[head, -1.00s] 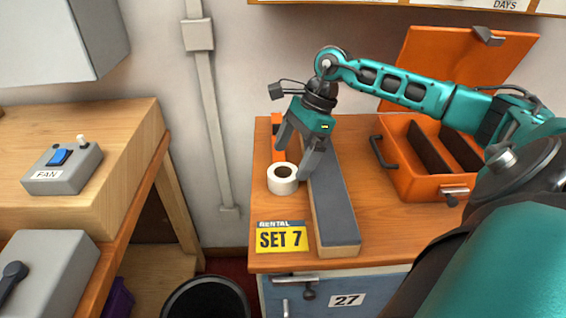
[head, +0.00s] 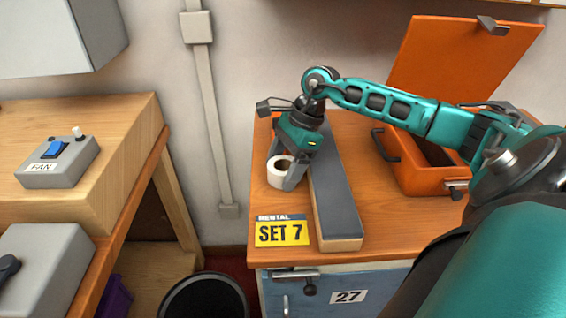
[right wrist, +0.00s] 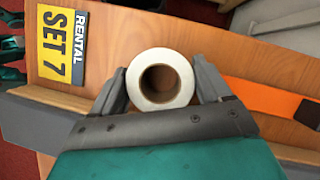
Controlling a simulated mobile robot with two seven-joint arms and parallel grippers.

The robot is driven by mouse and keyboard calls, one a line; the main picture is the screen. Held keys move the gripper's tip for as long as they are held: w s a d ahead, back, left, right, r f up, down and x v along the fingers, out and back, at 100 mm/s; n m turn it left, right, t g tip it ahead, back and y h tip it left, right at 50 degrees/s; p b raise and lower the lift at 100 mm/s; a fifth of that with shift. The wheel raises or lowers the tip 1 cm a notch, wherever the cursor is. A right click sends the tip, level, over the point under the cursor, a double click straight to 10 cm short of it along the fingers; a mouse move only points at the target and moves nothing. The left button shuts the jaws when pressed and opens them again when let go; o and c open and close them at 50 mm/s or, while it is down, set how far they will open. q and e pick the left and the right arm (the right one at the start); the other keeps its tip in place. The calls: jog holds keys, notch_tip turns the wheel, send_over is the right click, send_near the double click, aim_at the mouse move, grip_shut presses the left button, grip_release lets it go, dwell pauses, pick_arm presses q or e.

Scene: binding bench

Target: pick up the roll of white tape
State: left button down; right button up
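The roll of white tape (head: 275,179) lies flat on the wooden bench, hole facing up, left of a long grey-topped bar. My right gripper (head: 281,171) is lowered over it, with one finger on either side. In the right wrist view the roll (right wrist: 160,53) sits between the two spread fingers (right wrist: 161,78), very close to both. I cannot see a clear grip on it, and it rests on the bench. My left gripper is not in view.
The grey-topped bar (head: 335,200) lies close to the right of the roll. A yellow "SET 7" card (head: 282,232) lies in front. An open orange case (head: 430,181) stands at the right. An orange strip (right wrist: 265,98) is behind the roll. A dark bin (head: 205,298) stands below, left of the bench.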

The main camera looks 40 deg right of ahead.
jog(key=c, duration=0.6)
jog(key=shift+r, duration=0.15)
